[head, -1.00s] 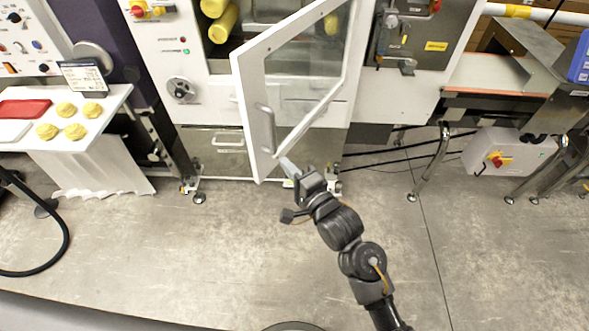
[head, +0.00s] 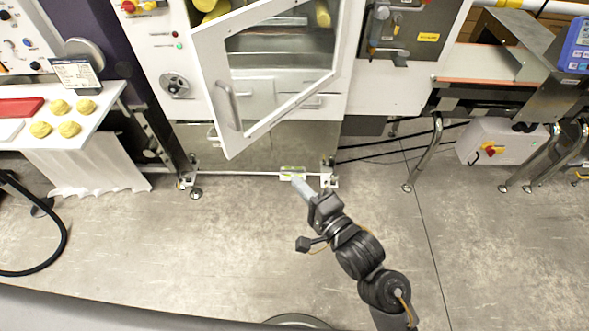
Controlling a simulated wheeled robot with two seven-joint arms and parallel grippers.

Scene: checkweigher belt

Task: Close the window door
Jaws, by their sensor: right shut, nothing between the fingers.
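The window door (head: 243,134) is a white framed door with a clear pane, standing open from the white machine and swung out toward me. Its grey handle (head: 228,105) is upright on the left side of the frame. My right gripper (head: 297,182) is shut and empty, low in front of the machine's base. It is right of and below the door's lower corner, apart from the door and the handle. My left gripper is not in view.
A white table (head: 90,128) with yellow dough pieces and a red tray stands at the left. A conveyor (head: 490,82) with a grey control box (head: 490,142) is at the right. Open concrete floor (head: 190,250) lies in front of the machine.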

